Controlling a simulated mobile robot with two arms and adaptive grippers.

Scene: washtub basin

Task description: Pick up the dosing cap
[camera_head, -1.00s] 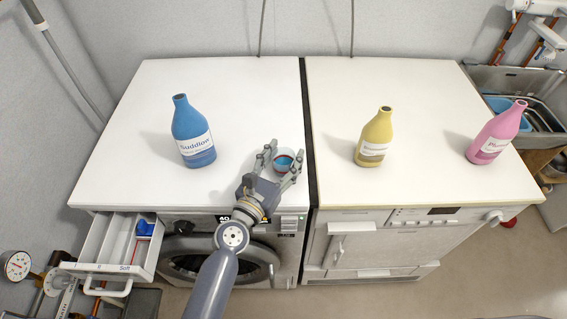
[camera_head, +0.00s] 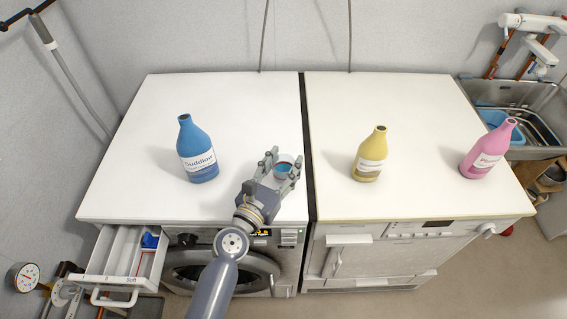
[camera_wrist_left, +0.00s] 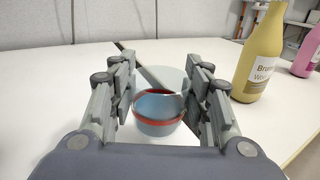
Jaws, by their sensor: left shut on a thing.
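The dosing cap (camera_head: 283,169) is a small translucent cup with a red line and bluish contents or base. It is near the front right corner of the left machine's white top. In the left wrist view the cap (camera_wrist_left: 157,110) sits between the two fingers. My left gripper (camera_head: 283,163) is shut on the cap, with a finger on either side of it. The gripper also shows in the left wrist view (camera_wrist_left: 160,92). Whether the cap still touches the surface is hard to tell. My right gripper is not in view.
A blue bottle (camera_head: 197,152) stands left of the gripper. A yellow bottle (camera_head: 370,156) and a pink bottle (camera_head: 487,152) stand on the right machine. An open detergent drawer (camera_head: 121,265) juts out at front left. A sink (camera_head: 520,95) is at far right. The back of both tops is clear.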

